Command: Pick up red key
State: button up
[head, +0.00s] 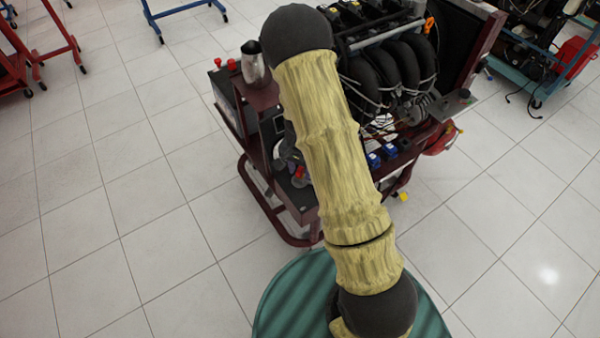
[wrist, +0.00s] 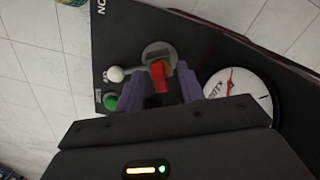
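The red key (wrist: 157,80) shows in the wrist view, near the middle, on a round grey fitting on a black panel (wrist: 128,35). My gripper (wrist: 161,74) is open, with one purple finger on each side of the key. Gaps show between the key and both fingers. Its depth between them is hard to judge. In the head view my arm hides the gripper, and I cannot make out the key for certain.
A white knob (wrist: 116,74) and a green button (wrist: 110,102) sit left of the key. A round white gauge (wrist: 240,92) is close on the right. In the head view the engine trainer (head: 400,75) stands ahead, with open tiled floor (head: 110,210) on the left.

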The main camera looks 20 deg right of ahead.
aim_at(300, 169)
dwell(0.3)
grip_shut()
jog(key=shift+r, duration=0.15)
notch_tip(300, 169, up, 10)
jog(key=shift+f+p, duration=0.1)
jog(key=shift+p, duration=0.5)
jog(key=shift+f, duration=0.1)
